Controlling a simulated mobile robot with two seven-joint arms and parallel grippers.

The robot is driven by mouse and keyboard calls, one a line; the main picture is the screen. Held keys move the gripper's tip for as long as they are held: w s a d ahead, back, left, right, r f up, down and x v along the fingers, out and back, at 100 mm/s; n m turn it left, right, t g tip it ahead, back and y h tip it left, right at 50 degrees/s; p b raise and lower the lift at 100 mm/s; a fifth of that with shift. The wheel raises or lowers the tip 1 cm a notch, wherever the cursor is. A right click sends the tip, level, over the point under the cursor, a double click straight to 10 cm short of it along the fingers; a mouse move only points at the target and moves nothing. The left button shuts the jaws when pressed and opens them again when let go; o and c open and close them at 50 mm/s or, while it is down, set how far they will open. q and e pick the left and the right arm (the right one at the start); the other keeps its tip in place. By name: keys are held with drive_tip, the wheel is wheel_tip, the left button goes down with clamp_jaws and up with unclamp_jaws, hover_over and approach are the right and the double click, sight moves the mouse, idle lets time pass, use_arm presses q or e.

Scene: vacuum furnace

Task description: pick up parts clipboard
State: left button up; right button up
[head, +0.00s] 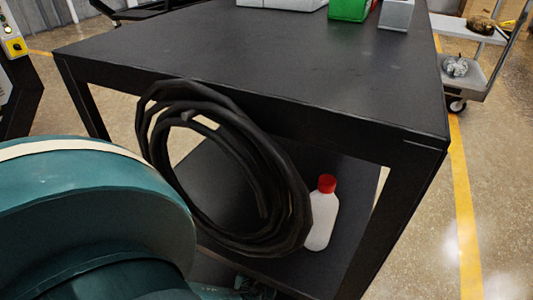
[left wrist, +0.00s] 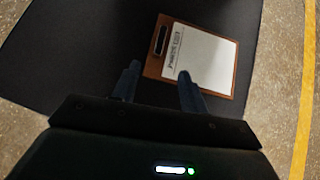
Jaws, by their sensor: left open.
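The parts clipboard (left wrist: 198,55) shows in the left wrist view, a brown board with a white printed sheet and a dark clip at its left end. It lies flat on a dark surface (left wrist: 85,45). My left gripper (left wrist: 159,70) is open, with its two dark fingers pointing toward the clipboard. The right finger overlaps the sheet's lower edge in the picture, and the left finger is just left of the board. Nothing is between the fingers; I cannot tell the height above the board. I do not see the clipboard, or make out either gripper, in the head view.
A black table (head: 300,60) fills the head view. A coiled black hose (head: 285,190) hangs at its front edge. A white bottle with a red cap (head: 321,222) stands on the lower shelf. A green box (head: 349,9) sits at the back. A cart (head: 452,72) stands at right.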

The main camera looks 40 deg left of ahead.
idle(0.3)
use_arm(q)
drive_tip(key=b+x, duration=0.5)
drive_tip(key=x, duration=0.3)
drive_tip(key=shift+w+f+b, duration=0.15)
drive_tip(key=shift+f+b, duration=0.2)
drive_tip(key=b+x, duration=0.2)
drive_tip(key=x, duration=0.1)
drive_tip(key=shift+w+a+f, duration=0.15)
drive_tip(key=shift+w, duration=0.05)
drive_tip(key=shift+w+a+f+b, duration=0.2)
drive_tip(key=shift+w+f+b, duration=0.05)
drive_tip(key=shift+w+b, duration=0.1)
use_arm(e)
drive_tip(key=r+y, duration=0.1)
drive_tip(key=w+r+t+y, duration=0.1)
drive_tip(key=r+n+t+y, duration=0.1)
drive_tip(key=shift+w+a, duration=0.15)
drive_tip(key=shift+a, duration=0.15)
use_arm(q)
clamp_jaws()
